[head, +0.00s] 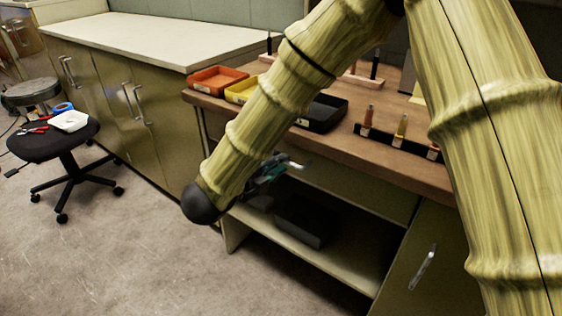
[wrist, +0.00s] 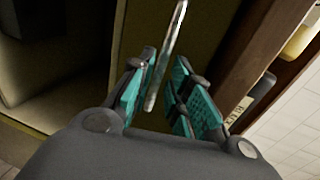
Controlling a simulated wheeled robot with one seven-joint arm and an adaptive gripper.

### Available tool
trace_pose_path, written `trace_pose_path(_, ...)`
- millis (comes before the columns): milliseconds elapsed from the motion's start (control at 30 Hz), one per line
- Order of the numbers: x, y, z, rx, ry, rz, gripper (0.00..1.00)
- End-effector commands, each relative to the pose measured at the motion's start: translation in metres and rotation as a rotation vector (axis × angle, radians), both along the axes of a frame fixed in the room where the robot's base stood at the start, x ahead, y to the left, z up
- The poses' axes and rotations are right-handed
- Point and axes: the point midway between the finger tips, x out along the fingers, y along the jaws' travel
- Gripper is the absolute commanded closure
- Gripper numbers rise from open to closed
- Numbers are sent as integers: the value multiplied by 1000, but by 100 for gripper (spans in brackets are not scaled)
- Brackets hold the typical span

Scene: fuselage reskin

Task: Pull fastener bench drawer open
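The fastener bench has a brown wooden top (head: 390,170) with a pale olive front panel (head: 355,192) below it. The drawer's own outline is hard to make out in the head view, partly behind my arm. In the wrist view, a long metal bar handle (wrist: 170,45) stands off an olive-brown front (wrist: 210,25). My gripper (wrist: 164,62) is open, with its teal-padded fingers on either side of the handle. A gap shows on both sides, though contact is hard to judge. In the head view, my gripper (head: 278,168) is near the bench's front, partly behind my arm.
An open shelf (head: 300,246) holding a dark box (head: 303,222) lies below the panel. A cabinet door handle (head: 422,268) is at lower right. Red (head: 217,79), yellow and black bins stand on the bench. A black stool (head: 55,140) stands left; the floor between is clear.

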Motion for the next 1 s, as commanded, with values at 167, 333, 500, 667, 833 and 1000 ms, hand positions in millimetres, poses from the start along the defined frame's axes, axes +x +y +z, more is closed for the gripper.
trace_pose_path(167, 16, -12, -5, 2, 0, 0, 81)
trace_pose_path(333, 23, -17, -6, 0, 1, -1, 81)
trace_pose_path(500, 24, -17, -7, 1, 1, 0, 81)
trace_pose_path(667, 24, -17, -7, 1, 1, 0, 86)
trace_pose_path(833, 24, -17, -7, 1, 1, 0, 100)
trace_pose_path(1000, 24, -17, -7, 1, 1, 0, 100)
